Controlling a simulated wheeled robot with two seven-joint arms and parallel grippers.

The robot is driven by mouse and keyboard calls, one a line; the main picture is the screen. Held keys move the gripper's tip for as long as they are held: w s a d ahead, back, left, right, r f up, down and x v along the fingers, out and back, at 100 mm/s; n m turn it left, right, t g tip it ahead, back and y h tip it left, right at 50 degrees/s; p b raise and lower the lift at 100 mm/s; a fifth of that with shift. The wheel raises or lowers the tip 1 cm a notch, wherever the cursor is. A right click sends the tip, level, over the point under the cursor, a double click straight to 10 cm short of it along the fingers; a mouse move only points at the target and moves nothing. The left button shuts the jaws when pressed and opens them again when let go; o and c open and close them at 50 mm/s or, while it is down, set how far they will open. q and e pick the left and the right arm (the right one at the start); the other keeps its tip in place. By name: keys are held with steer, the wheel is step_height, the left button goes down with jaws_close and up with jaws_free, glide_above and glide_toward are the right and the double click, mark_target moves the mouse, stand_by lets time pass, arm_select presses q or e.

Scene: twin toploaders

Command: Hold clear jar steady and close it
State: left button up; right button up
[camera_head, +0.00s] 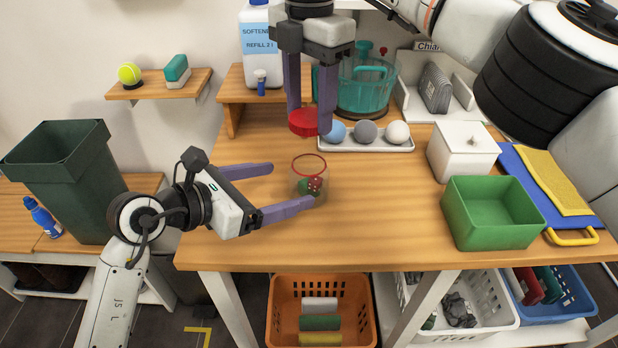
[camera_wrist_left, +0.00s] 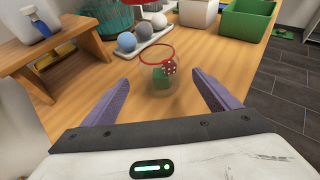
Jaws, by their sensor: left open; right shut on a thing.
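The clear jar (camera_head: 309,179) stands upright and open on the wooden table, with a red rim and green and red dice-like pieces inside. The jar also shows in the left wrist view (camera_wrist_left: 161,83), ahead of the fingertips and between their lines. My left gripper (camera_head: 292,186) is open, low over the table, its purple fingers spread on either side of the jar; touching cannot be told. My right gripper (camera_head: 311,115) points down and is shut on a red lid (camera_head: 303,122), held above and slightly behind the jar.
A white tray (camera_head: 366,147) with blue, grey and white balls lies behind the jar. A teal clear tub (camera_head: 367,88), a white box (camera_head: 462,152) and a green bin (camera_head: 492,212) stand around.

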mark_target(309, 177)
arm_select(q)
steer(key=x, duration=1.2)
steer(key=shift+w, duration=0.1)
arm_select(e)
steer(key=shift+w, duration=0.1)
arm_select(q)
steer(key=c, duration=1.6)
arm_select(e)
steer(key=shift+f, duration=2.5)
steer(key=shift+f, duration=0.1)
steer(key=shift+f, duration=0.8)
steer(key=shift+f, duration=0.55)
